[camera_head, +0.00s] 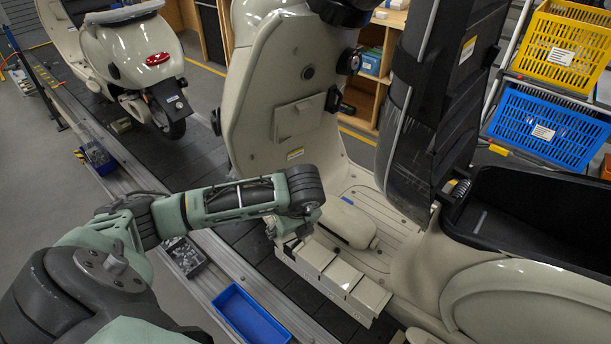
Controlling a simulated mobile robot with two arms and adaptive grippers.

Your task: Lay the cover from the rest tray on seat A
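My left arm reaches in from the left and ends over the front scooter's near side. My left gripper (291,236) points down at the left end of a row of cream box-like pieces (341,276) along the footboard edge. The wrist hides most of its fingers, so I cannot tell if it is open or holds anything. A shallow blue tray (249,313) on the rail below looks empty. A long cream rounded piece (345,222) lies on the footboard. No label shows which piece is seat A or the cover. My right gripper is out of view.
The front scooter (283,100) stands on the dark slat conveyor, its dark seat part (440,90) raised upright. A dark bin of small parts (184,256) sits on the rail. Another scooter (135,50) stands behind. Yellow (566,50) and blue crates (545,128) are at right.

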